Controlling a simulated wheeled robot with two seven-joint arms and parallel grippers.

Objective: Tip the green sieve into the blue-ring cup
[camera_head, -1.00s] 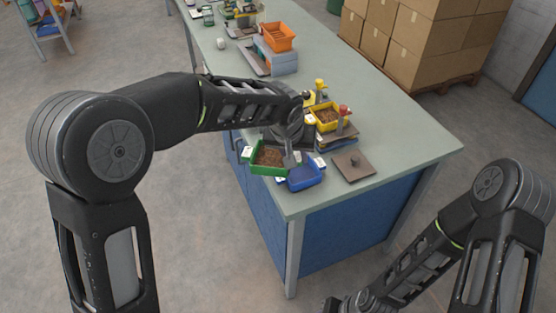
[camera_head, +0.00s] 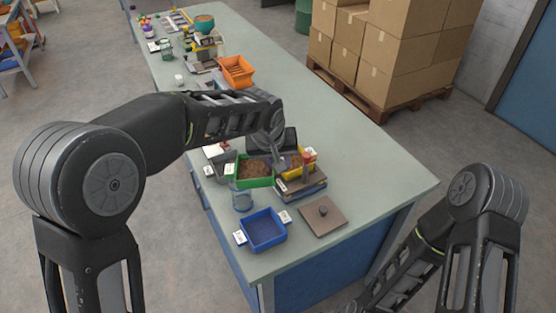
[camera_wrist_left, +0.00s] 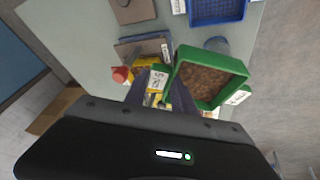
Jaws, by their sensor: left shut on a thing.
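The green sieve (camera_head: 254,184) is full of brown grainy matter. In the head view it is just behind and above the clear blue-ring cup (camera_head: 242,203), overlapping the cup's top. My left gripper (camera_head: 277,155) is shut on the sieve's right side. In the left wrist view, the sieve (camera_wrist_left: 228,61) looks roughly level with its load inside, and the cup (camera_wrist_left: 217,44) shows partly past its rim. Whether sieve and cup touch cannot be told. The cup's inside is mostly hidden. My right gripper is out of view; only part of that arm shows at lower right.
A blue tray (camera_head: 263,231) stands in front of the cup, with a brown plate with a knob (camera_head: 323,216) to its right. An orange bin (camera_head: 237,71) stands farther back.

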